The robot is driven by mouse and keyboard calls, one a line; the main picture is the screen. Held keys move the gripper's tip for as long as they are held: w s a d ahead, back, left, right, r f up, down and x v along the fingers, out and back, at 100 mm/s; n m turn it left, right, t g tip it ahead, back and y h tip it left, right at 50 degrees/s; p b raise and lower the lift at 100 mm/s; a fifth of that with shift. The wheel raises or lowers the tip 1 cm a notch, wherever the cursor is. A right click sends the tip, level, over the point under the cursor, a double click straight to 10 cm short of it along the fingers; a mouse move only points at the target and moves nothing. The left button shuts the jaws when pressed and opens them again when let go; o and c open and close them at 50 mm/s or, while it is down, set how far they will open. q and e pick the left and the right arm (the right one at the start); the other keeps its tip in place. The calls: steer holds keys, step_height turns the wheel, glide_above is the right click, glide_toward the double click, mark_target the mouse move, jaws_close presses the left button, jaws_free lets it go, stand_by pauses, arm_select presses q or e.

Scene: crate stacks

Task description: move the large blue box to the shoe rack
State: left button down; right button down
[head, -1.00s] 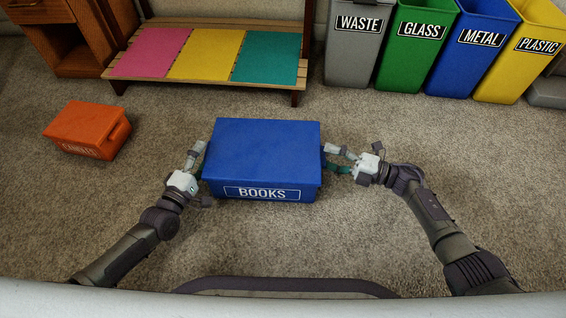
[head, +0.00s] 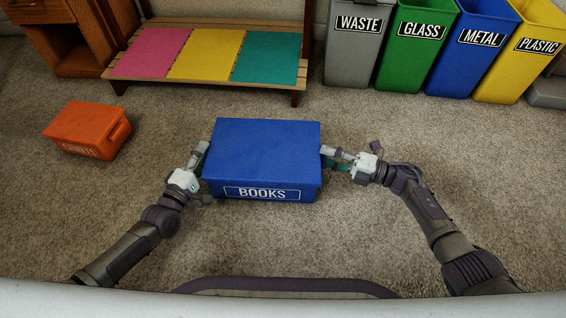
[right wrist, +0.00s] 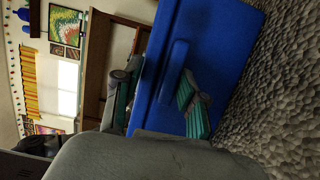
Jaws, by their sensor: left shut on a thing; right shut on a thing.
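The large blue box (head: 262,150), labelled BOOKS on its front, stands on the carpet in the middle of the head view. It also fills much of the right wrist view (right wrist: 215,50), where a side handle shows. My left gripper (head: 199,160) is shut on the box's left side. My right gripper (head: 334,158) is shut on its right side; in the right wrist view its fingers are at the handle. The exact grip of the left fingers is partly hidden. The low wooden shoe rack (head: 215,83) with pink, yellow and teal mats stands behind the box.
A smaller orange box (head: 85,127) lies on the carpet to the left. Grey (head: 352,60), green (head: 410,60), blue (head: 466,65) and yellow (head: 518,70) bins stand at the back right. A wooden cabinet (head: 75,50) is at the back left. Carpet between the box and rack is clear.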

arm_select(q)
steer(key=shift+r+p, duration=2.55)
steer(key=shift+r, duration=0.15)
